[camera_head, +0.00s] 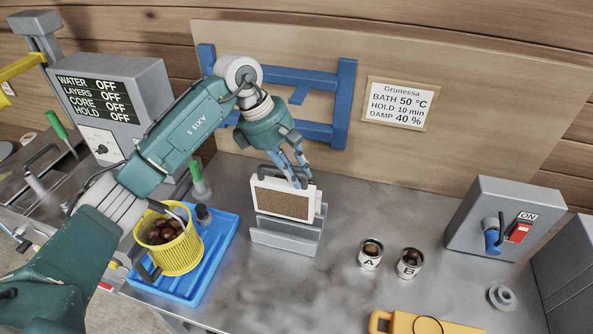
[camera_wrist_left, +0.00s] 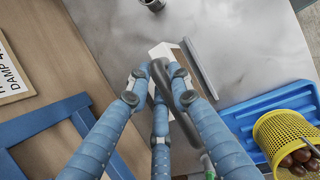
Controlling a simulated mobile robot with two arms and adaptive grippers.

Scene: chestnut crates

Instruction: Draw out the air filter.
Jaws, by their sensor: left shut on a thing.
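The air filter (camera_head: 285,205) is a white frame with a brown panel and a dark handle on top. My left gripper (camera_head: 299,180) comes down from above and behind and is shut on the filter's handle. In the left wrist view the fingers (camera_wrist_left: 160,80) close around the dark handle (camera_wrist_left: 178,108), with the white frame (camera_wrist_left: 162,50) beside it. My right gripper is out of view.
A yellow basket (camera_head: 183,252) of chestnuts stands in a blue tray (camera_head: 215,255) to the left. Two cups (camera_head: 371,253), (camera_head: 410,262) marked A and B and a grey switch box (camera_head: 475,235) are to the right. A blue frame (camera_head: 345,105) is on the back wall.

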